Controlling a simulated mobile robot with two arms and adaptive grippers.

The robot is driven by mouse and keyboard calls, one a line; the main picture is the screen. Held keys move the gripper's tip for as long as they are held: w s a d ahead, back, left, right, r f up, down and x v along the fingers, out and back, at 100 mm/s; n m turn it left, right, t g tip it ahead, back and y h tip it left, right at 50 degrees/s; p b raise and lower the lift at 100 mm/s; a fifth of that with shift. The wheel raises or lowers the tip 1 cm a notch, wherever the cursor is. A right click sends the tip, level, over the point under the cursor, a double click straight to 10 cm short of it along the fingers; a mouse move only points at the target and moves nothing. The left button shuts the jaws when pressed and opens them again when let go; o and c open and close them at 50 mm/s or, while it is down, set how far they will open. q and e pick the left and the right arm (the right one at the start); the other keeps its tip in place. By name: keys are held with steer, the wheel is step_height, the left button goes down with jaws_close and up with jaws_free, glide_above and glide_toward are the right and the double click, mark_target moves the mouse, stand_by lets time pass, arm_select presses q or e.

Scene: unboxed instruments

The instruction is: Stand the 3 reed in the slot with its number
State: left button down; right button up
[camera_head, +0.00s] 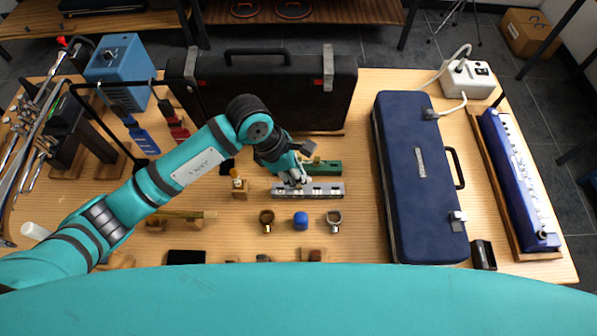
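A grey slotted rack (325,191) lies near the middle of the wooden table, its long side running left to right. My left gripper (298,182) reaches down from the left and its fingertips are over the left half of the rack. At this size I cannot tell whether its fingers are shut or hold a reed. The 3 reed cannot be made out, and no numbers on the slots can be read. The arm and gripper hide part of the rack's back edge. My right gripper is not in view.
A green block (328,168) lies just behind the rack. A small wooden stand (239,189) is to its left. A blue cup-like piece (300,222) and two metal rings sit in front. A dark case (265,92) stands behind; a blue case (418,180) lies right.

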arm_select(q)
steer(key=shift+f+b, duration=0.15)
steer(key=shift+b, duration=0.15)
stand_by(0.6)
steer(key=shift+f+b, duration=0.3)
stand_by(0.3)
steer(key=shift+f+b, duration=1)
steer(key=shift+b, duration=0.05)
stand_by(0.7)
steer(key=c, duration=1.4)
jaws_free()
step_height(320, 180, up, 10)
steer(key=shift+r, duration=0.1)
